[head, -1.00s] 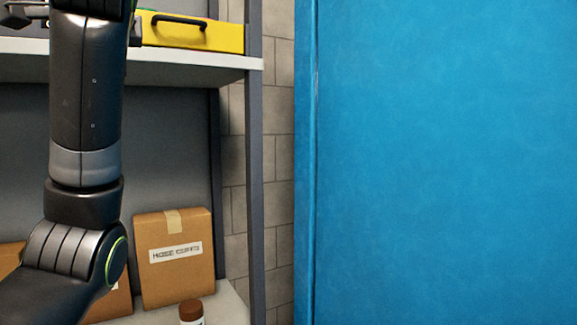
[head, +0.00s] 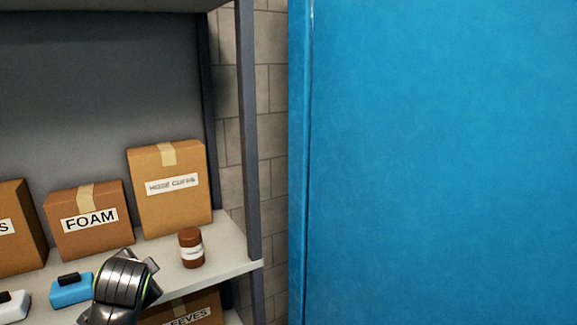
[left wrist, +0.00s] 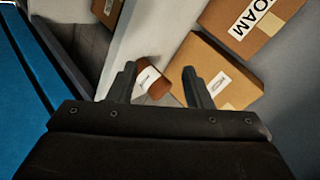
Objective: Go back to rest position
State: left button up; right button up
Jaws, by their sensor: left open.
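My left gripper (left wrist: 163,85) is open in the left wrist view, with its two dark fingers apart and nothing held between them. A brown bottle with a white label (left wrist: 152,79) shows beyond and between the fingers, standing on the shelf. In the head view, that bottle (head: 191,248) stands at the front right of the shelf. My right gripper is in neither view.
A metal shelf (head: 236,262) holds a hose box (head: 168,205), a FOAM box (head: 88,235) and a blue item (head: 71,291). A SLEEVES box (head: 190,308) sits below. A large blue panel (head: 440,160) fills the right side.

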pick_arm(q)
jog(key=s+f+n+g+h, duration=0.1)
jog(key=s+f+n+g, duration=0.25)
jog(key=s+f, duration=1.3)
jog(key=s+f+n+g+h, duration=0.1)
jog(key=s+f+n, duration=0.15)
jog(key=s, duration=0.75)
jog(key=s+f+n+g+h, duration=0.15)
jog(key=s+f, duration=0.25)
jog(key=s, duration=0.5)
notch_tip(320, 180, down, 27)
jog(key=s+g, duration=0.1)
jog(key=s+f+g, duration=0.1)
jog(key=s+f, duration=1.3)
jog(key=shift+s+d+n, duration=0.2)
jog(key=shift+d+n, duration=0.1)
jog(key=shift+n, duration=0.15)
